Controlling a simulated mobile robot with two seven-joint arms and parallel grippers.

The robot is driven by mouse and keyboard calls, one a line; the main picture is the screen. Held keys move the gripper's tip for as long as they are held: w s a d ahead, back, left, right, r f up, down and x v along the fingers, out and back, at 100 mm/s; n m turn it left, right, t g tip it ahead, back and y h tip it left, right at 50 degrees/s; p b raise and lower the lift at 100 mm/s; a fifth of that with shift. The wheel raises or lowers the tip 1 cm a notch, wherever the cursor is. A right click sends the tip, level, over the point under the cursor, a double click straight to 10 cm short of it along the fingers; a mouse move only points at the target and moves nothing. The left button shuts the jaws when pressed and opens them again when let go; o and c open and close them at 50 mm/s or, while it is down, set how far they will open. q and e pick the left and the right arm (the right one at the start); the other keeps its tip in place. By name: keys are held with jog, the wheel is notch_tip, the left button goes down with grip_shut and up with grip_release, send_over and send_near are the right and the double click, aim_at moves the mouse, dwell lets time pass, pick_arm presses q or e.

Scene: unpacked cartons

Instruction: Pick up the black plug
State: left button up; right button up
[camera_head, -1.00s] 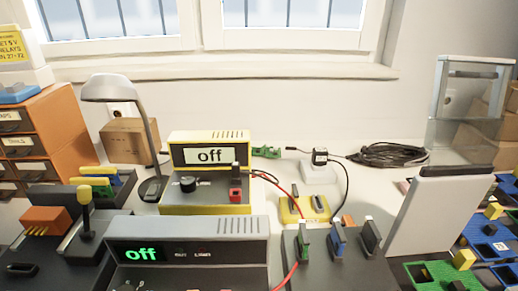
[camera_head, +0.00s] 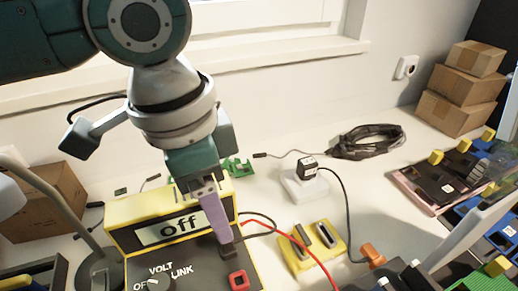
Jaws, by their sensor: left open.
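A black plug (camera_head: 229,251) sits on the front panel of the yellow-and-black "off" box (camera_head: 150,212), just above a red socket (camera_head: 238,281). My left gripper (camera_head: 222,236) reaches down from the top, with a purple finger just above the black plug. The gripper is open; its second finger is hidden, and I cannot tell whether the visible finger touches the plug. Another black plug-like piece (camera_head: 308,164) with a cable stands on a white block (camera_head: 304,186) to the right. My right gripper is not in view.
A yellow block with two black pieces (camera_head: 296,258) and a red cable (camera_head: 300,246) lie right of the box. A coiled black cable (camera_head: 366,142) lies near the wall. A lamp (camera_head: 60,205) stands at left. Cartons (camera_head: 462,85) are stacked at back right.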

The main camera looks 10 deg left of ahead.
pick_arm(q)
jog(key=f, duration=0.4)
jog(key=f+b, duration=0.1)
jog(key=f, duration=0.1)
jog(key=shift+w+d+f, duration=0.1)
jog(key=shift+w+f, duration=0.25)
jog(key=shift+f, duration=0.05)
grip_shut()
dwell(1.0)
